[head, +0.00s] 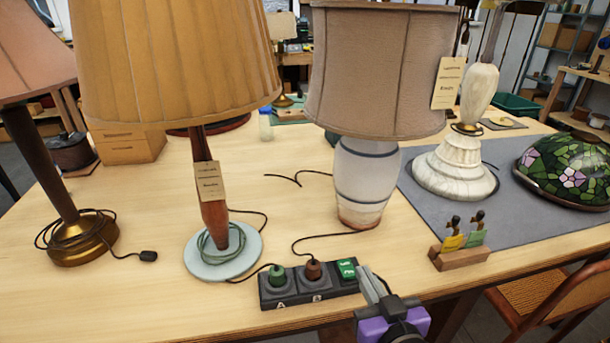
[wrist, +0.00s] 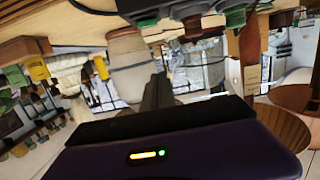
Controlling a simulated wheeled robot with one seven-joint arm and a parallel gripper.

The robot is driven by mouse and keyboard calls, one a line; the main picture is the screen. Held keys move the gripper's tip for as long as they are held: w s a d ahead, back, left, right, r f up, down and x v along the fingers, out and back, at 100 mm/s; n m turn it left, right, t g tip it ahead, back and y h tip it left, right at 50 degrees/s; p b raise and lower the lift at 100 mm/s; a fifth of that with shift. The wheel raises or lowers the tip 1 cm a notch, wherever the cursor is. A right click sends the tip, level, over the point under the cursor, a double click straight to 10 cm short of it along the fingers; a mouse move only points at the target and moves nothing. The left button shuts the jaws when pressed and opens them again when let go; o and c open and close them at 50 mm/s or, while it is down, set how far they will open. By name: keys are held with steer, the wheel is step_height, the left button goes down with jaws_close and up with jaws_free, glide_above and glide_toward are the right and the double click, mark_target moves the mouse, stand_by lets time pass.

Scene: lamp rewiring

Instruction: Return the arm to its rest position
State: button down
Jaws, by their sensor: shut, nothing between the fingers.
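My gripper (head: 369,278) is at the front edge of the table, just right of the power strip, with its fingers together and empty. In the wrist view the closed fingers (wrist: 157,92) stick out above the dark wrist body, and the scene appears upside down. The black power strip (head: 308,288) has sockets marked A and B. A green plug (head: 277,276) sits in A and a brown plug (head: 313,270) in B. A green switch (head: 347,268) is at its right end. I cannot tell whether my gripper touches the strip.
Lamps stand close by: a yellow-shaded one (head: 172,60), a pale ceramic one (head: 365,185) and a marble base (head: 453,168) on a grey mat (head: 420,205). A wooden tag holder (head: 459,257) is right of my gripper. A chair (head: 560,295) stands front right. Loose cords lie on the table.

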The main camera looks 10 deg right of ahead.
step_height(320, 180, up, 4)
steer(key=s+t, duration=0.1)
steer(key=t, duration=0.1)
steer(key=s+f+g, duration=0.1)
steer(key=s+f, duration=0.1)
steer(key=s, duration=0.9)
steer(key=s+f+g, duration=0.1)
steer(key=s+f, duration=0.2)
steer(key=s, duration=0.8)
steer(key=s+f+g, duration=0.1)
steer(key=s+f, duration=0.1)
steer(key=s, duration=0.9)
steer(key=shift+d+f, duration=0.2)
steer(key=shift+f, duration=0.15)
